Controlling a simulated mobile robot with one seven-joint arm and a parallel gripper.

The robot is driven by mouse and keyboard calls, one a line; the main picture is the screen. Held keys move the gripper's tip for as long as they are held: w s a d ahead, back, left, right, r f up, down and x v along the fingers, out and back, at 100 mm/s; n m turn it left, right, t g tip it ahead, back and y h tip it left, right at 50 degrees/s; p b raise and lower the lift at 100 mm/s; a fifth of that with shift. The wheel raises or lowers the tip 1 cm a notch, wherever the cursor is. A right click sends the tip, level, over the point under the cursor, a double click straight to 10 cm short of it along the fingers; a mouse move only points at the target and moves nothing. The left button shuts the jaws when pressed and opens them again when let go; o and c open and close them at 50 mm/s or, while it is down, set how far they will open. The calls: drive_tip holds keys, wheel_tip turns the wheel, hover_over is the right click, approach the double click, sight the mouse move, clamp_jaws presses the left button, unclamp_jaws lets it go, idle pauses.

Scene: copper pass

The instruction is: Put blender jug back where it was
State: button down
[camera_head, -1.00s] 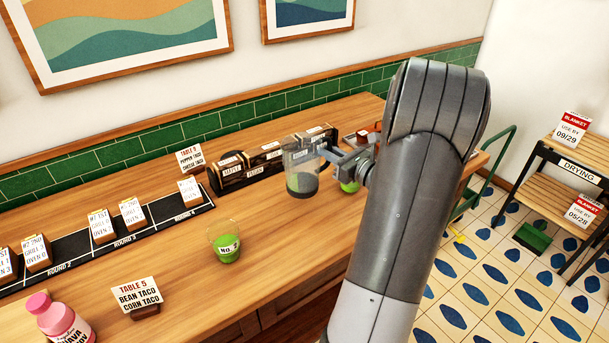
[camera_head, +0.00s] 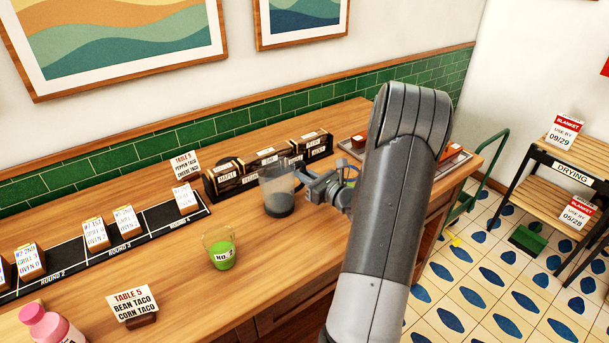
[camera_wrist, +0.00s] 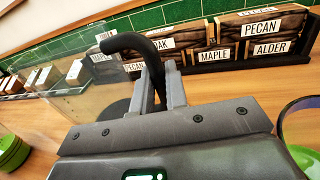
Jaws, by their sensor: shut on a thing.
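The blender jug (camera_head: 277,192) is a clear container with a dark base, over the wooden counter in front of the labelled wood boxes. Its clear wall (camera_wrist: 75,95) fills the left of the wrist view, with a black curved handle (camera_wrist: 128,42). My gripper (camera_head: 303,181) is shut on the handle, at the jug's right side in the head view. The jug looks roughly upright. I cannot tell whether its base touches the counter. No blender base can be made out.
A green cup marked NO. 2 (camera_head: 221,252) stands front left of the jug. The labelled wood boxes (camera_head: 268,164) line the back. A black rail with cards (camera_head: 126,235) and a TABLE 5 sign (camera_head: 132,304) are left. A green-rimmed cup (camera_wrist: 300,130) is close at right.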

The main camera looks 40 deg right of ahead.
drive_tip(key=shift+f, duration=0.1)
drive_tip(key=c, duration=1.4)
unclamp_jaws()
drive_tip(key=shift+c, duration=0.2)
